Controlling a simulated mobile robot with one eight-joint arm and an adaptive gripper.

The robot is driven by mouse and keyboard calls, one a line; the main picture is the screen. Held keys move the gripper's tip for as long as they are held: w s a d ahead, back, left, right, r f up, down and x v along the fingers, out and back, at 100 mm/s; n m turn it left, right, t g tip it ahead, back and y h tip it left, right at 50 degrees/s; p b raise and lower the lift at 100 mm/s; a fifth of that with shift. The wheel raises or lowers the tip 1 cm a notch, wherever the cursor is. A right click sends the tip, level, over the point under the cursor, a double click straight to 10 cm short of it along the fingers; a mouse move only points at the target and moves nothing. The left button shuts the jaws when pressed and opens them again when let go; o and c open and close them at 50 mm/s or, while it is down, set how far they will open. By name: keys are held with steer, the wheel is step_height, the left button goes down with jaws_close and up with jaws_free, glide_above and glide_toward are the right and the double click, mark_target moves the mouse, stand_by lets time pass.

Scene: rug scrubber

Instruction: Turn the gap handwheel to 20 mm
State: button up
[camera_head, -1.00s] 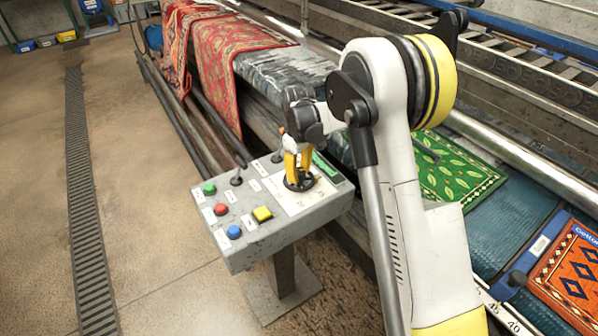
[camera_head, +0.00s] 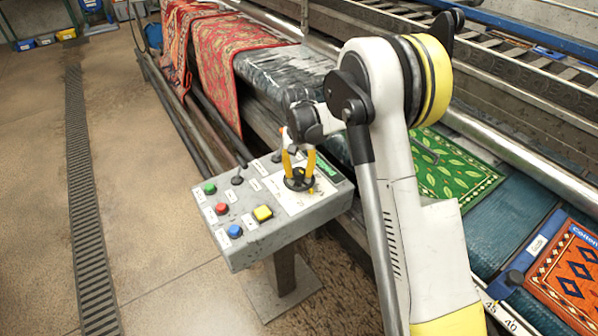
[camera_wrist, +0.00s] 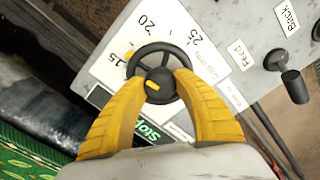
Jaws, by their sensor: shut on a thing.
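The dark gap handwheel (camera_head: 297,185) sits on top of the grey control box (camera_head: 290,225). The wrist view shows its round rim (camera_wrist: 160,48) from close up, with a yellow mark on the hub. My gripper (camera_wrist: 161,82) has one yellow finger on each side of the wheel and is shut on it. The white scale plate (camera_wrist: 118,72) around the wheel carries 15, 20 and 25 and a "Gap (mm)" label. The fingers hide part of the wheel's near side.
The box also bears green, red, blue and yellow buttons (camera_head: 263,213), small levers (camera_head: 237,180) and a green display (camera_wrist: 147,134) whose text is partly hidden. Rollers and a red rug (camera_head: 235,60) lie behind. Open floor (camera_head: 150,200) is at the left.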

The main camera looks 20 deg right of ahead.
mark_target(299, 170)
steer(key=m, duration=0.4)
steer(key=shift+m, duration=1.9)
steer(key=o, duration=1.2)
step_height(299, 170, up, 12)
steer(key=shift+r, duration=0.1)
